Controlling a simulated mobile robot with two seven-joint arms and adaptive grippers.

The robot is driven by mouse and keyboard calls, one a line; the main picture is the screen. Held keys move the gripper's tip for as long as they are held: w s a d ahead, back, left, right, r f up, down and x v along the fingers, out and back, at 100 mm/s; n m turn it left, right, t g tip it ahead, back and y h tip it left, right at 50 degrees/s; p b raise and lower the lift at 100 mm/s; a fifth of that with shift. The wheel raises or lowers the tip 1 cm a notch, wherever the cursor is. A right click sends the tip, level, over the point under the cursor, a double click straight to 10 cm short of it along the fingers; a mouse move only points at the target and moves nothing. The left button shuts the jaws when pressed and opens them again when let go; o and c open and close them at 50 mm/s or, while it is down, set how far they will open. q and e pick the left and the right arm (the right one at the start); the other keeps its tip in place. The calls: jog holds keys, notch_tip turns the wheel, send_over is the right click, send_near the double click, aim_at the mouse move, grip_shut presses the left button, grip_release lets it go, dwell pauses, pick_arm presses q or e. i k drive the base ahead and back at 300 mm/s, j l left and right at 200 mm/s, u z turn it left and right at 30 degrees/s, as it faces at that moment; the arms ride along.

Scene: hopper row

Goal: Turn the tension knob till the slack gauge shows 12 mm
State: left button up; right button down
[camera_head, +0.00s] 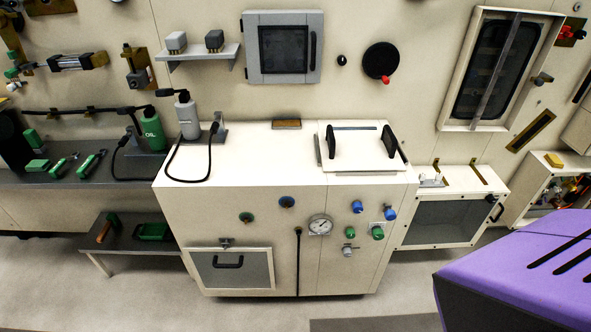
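A round white-faced dial gauge (320,225) is on the front of the cream cabinet, right of its middle. Its reading and any lettering are too small to make out. Right of it are a blue knob (357,207), another blue knob (389,213), a green knob (377,232) and a grey knob or valve (348,248). I cannot tell which of these is the tension knob. Neither of my grippers is in view.
The cream cabinet (190,222) has a lid with black handles (362,150) on top. A purple slotted box (525,262) fills the lower right. A low grey bench (128,240) with green items stands at left. Grey floor (130,295) before the cabinet is mostly clear.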

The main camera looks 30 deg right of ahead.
aim_at(378, 235)
jog(key=l+u, duration=0.4)
jog(key=k+l+u, duration=0.1)
jog(key=l+u, duration=0.35)
jog(key=k+l+u, duration=0.15)
jog(key=l, duration=0.25)
jog(key=l+u, duration=0.15)
jog(key=l, duration=0.25)
jog(key=k+l+u, duration=0.15)
jog(key=l, duration=0.2)
jog(key=k+l, duration=0.15)
jog(key=l, duration=0.2)
jog(key=k+l+u, duration=0.1)
jog(key=l, duration=0.25)
jog(key=k+l+u, duration=0.1)
jog(key=k+l, duration=0.35)
jog(key=l, duration=0.2)
jog(key=k+l, duration=0.2)
jog(key=l, duration=0.15)
jog(key=k+l, duration=0.2)
jog(key=l, duration=0.2)
jog(key=k+l, duration=0.2)
jog(key=l, duration=0.15)
